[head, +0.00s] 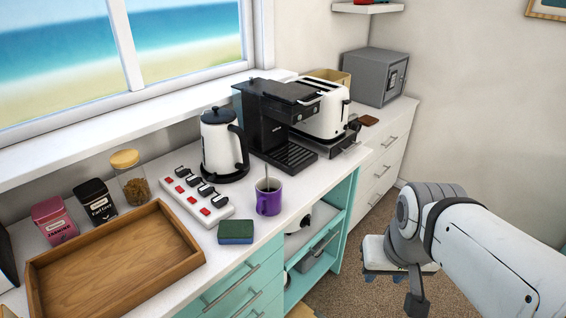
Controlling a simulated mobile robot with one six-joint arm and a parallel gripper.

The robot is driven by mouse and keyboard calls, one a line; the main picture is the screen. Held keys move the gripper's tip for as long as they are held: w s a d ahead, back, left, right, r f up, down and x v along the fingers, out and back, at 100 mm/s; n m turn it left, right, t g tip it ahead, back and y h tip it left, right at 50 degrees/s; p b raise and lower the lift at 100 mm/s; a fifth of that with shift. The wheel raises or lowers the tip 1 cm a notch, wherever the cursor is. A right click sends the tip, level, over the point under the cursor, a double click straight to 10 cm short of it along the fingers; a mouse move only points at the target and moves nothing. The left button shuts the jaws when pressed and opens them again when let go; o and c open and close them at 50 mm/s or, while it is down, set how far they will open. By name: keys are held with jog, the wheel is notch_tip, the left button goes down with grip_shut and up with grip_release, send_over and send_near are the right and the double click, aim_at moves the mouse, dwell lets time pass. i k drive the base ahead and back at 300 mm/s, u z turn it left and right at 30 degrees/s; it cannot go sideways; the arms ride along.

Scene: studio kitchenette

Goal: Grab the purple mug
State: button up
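The purple mug (268,205) stands upright on the white counter (318,182), close to its front edge. A thin handle, perhaps of a spoon, sticks up out of it. The mug looks unobstructed from the front. My gripper (398,272) hangs over the floor at the right, out in front of the counter and well apart from the mug. It points downward, and its fingers are mostly hidden, so I cannot tell whether it is open or shut.
A power strip (196,197) and a green-blue sponge (235,232) lie left of the mug. A kettle (223,146) and a black coffee machine (275,125) stand behind it. A wooden tray (115,262) lies at the left. The floor before the counter looks clear.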

aim_at(268, 204)
jog(key=i, duration=0.85)
jog(key=u, duration=0.05)
